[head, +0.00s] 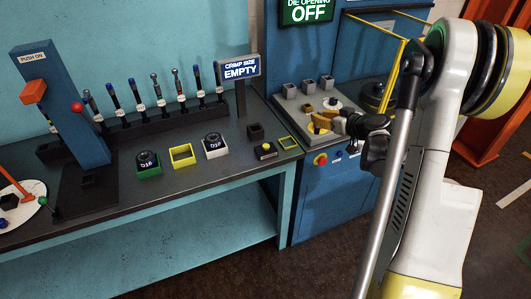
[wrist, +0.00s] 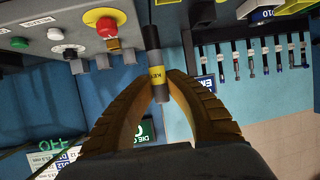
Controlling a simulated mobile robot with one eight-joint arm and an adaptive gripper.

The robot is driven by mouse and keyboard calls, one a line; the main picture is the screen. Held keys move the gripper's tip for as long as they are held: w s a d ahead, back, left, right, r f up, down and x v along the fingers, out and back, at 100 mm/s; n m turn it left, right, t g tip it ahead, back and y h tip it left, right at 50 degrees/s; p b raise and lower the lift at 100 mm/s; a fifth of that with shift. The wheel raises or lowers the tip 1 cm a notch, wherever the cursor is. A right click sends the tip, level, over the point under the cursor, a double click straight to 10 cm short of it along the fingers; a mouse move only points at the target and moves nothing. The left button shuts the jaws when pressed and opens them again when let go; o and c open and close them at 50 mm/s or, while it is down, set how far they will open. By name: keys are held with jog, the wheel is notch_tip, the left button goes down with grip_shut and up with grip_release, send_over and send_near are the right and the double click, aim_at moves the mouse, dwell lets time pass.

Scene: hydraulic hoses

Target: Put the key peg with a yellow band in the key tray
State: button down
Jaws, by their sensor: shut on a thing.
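The key peg with a yellow band (wrist: 155,72) is dark at one end and grey at the other, with lettering on the band. My gripper (wrist: 164,84) is shut on it, with both tan fingers pressed against its sides near the grey end. In the head view my gripper (head: 328,121) is over the right-hand blue machine's top, in front of a pale round plate (head: 345,104). The peg is small and hard to make out there. No key tray is labelled; I cannot tell which holder it is.
A red button (head: 320,159) is on the machine's front.

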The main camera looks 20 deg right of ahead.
jog(key=shift+w+a+f+b, duration=0.7)
jog(key=shift+w+a+f, duration=0.35)
jog(key=shift+w+f, duration=0.7)
jog(key=shift+w+a+f+b, duration=0.65)
jog(key=shift+w+a+f, duration=0.4)
jog(key=shift+w+f, duration=0.7)
jog(key=shift+w+a+f+b, duration=0.7)
jog(key=shift+w+a+f, duration=0.55)
jog(key=shift+f, duration=0.8)
jog(key=shift+w+d, duration=0.15)
jog(key=shift+d, duration=0.05)
jog(key=shift+f, duration=0.15)
jog(key=c, duration=1.8)
grip_release()
jog(key=o, duration=0.4)
jog(key=shift+c, duration=0.2)
